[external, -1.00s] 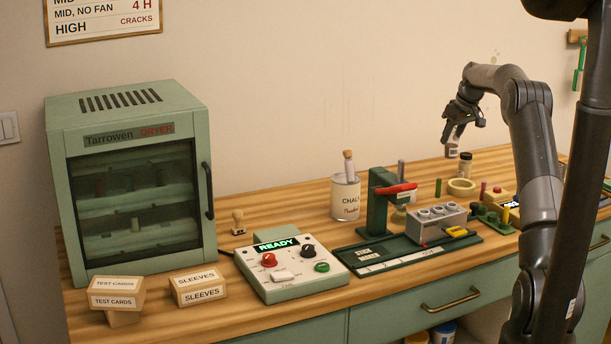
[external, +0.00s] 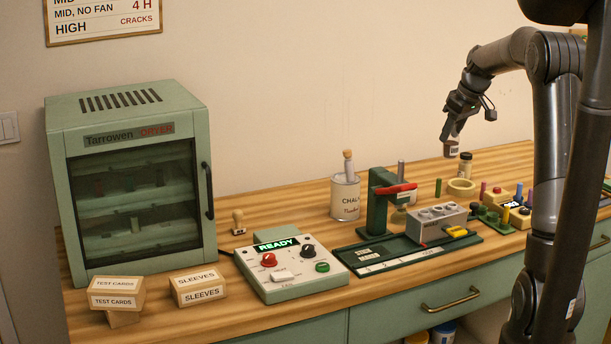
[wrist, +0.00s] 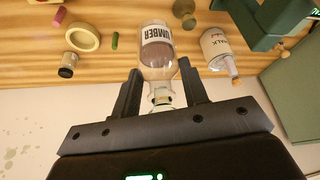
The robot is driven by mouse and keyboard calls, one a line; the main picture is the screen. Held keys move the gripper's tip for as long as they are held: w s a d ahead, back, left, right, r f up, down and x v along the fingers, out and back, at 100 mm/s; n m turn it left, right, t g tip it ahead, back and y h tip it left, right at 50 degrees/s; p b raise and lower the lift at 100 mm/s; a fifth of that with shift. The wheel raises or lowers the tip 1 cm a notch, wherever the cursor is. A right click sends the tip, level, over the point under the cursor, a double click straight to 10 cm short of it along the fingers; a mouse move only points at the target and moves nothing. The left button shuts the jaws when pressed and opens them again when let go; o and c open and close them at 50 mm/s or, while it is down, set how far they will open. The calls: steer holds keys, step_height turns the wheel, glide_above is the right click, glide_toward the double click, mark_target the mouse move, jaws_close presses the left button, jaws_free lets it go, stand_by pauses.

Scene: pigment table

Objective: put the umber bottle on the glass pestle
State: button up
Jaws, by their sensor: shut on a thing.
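The umber bottle (wrist: 157,52) is clear with a white UMBER label. My gripper (wrist: 159,68) is shut on it near its neck, with a finger on each side. In the external view the bottle (external: 453,148) hangs slightly tilted below my gripper (external: 455,134), in the air above the back of the table. A glassy piece (external: 399,215) behind the green press, with a grey rod showing above the red handle, looks like the glass pestle; the press partly hides it. A small rounded piece at the top of the wrist view (wrist: 185,12) may be the same thing.
The chalk can (external: 345,197) stands left of the green press (external: 378,205). A tape ring (external: 461,187), a green stick (external: 438,187) and a dark-capped bottle (external: 465,166) stand to the right. The grey block (external: 437,222) is in front.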

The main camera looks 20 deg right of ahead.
steer(key=shift+a+f, duration=0.15)
steer(key=shift+a, duration=0.2)
steer(key=shift+w+a+f, duration=1.2)
steer(key=shift+a+f, duration=0.2)
steer(key=shift+f, duration=0.35)
steer(key=shift+w+a+f, duration=1.15)
steer(key=shift+a+f, duration=0.3)
steer(key=shift+f, duration=0.35)
steer(key=shift+w+a+f, duration=1.2)
steer(key=shift+a+f, duration=0.2)
steer(key=shift+f, duration=0.35)
steer(key=shift+f, duration=0.1)
steer(key=o, duration=1)
steer(key=shift+f, duration=0.1)
steer(key=shift+o, duration=0.2)
